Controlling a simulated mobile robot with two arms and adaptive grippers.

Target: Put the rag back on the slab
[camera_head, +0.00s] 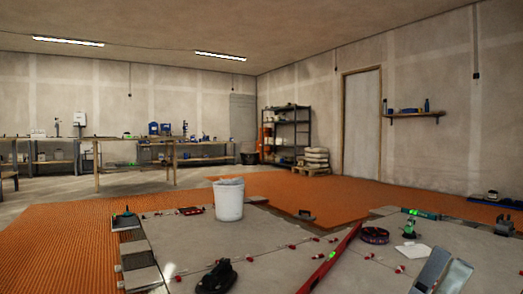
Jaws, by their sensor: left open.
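A small crumpled white piece (412,250), which looks like the rag, lies on the grey slab (368,273) at the right. My left gripper (214,276) is the dark shape low in the picture, left of the middle. It is open and well to the left of the white piece, and I see nothing held in it. Its details are too small and dark to make out. My right gripper is not in view.
A white bucket (229,200) stands at the back of the slabs. A long red level (330,257) lies between the gripper and the white piece. A dark reel (375,236), a green tool (409,229) and grey plates (432,269) are at the right. Orange matting (66,233) surrounds the slabs.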

